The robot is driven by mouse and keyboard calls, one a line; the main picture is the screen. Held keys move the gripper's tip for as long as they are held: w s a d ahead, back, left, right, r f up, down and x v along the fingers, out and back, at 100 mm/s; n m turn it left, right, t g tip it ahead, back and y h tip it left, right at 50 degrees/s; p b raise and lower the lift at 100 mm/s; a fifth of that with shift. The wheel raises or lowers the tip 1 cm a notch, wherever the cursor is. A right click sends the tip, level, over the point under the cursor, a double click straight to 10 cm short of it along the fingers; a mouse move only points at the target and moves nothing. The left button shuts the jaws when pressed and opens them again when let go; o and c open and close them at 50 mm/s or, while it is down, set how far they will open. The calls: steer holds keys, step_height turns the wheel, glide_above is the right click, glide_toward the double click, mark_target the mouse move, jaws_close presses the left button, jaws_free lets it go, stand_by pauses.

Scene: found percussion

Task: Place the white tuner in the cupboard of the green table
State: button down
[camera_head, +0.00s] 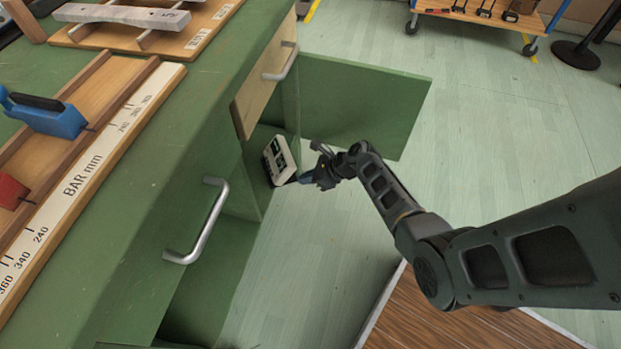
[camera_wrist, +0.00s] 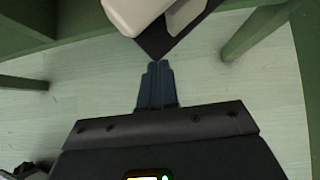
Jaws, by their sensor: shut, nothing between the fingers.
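The white tuner (camera_head: 278,160), with dark panels on its face, is at the opening of the cupboard (camera_head: 256,158) in the green table (camera_head: 150,130). It looks tilted, and I cannot tell how far inside it rests. It also shows at the top of the wrist view (camera_wrist: 140,12), with a dark flat piece below it. My gripper (camera_head: 303,181) is just outside the opening, to the right of the tuner. Its blue-grey fingers (camera_wrist: 159,68) are together and empty, with their tips close to the dark piece. I cannot tell whether they touch it.
The green cupboard door (camera_head: 365,105) stands open behind my gripper. A drawer handle (camera_head: 283,62) and a larger handle (camera_head: 202,222) stick out from the table front. A blue tool (camera_head: 48,115) lies on the tabletop. The floor (camera_head: 500,130) to the right is mostly clear.

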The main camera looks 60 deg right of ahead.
mark_target(295, 179)
steer(key=w, duration=0.1)
steer(key=w+a, duration=0.1)
steer(key=w, duration=0.1)
steer(key=shift+w+a, duration=0.2)
steer(key=shift+w, duration=0.1)
steer(key=shift+s, duration=0.1)
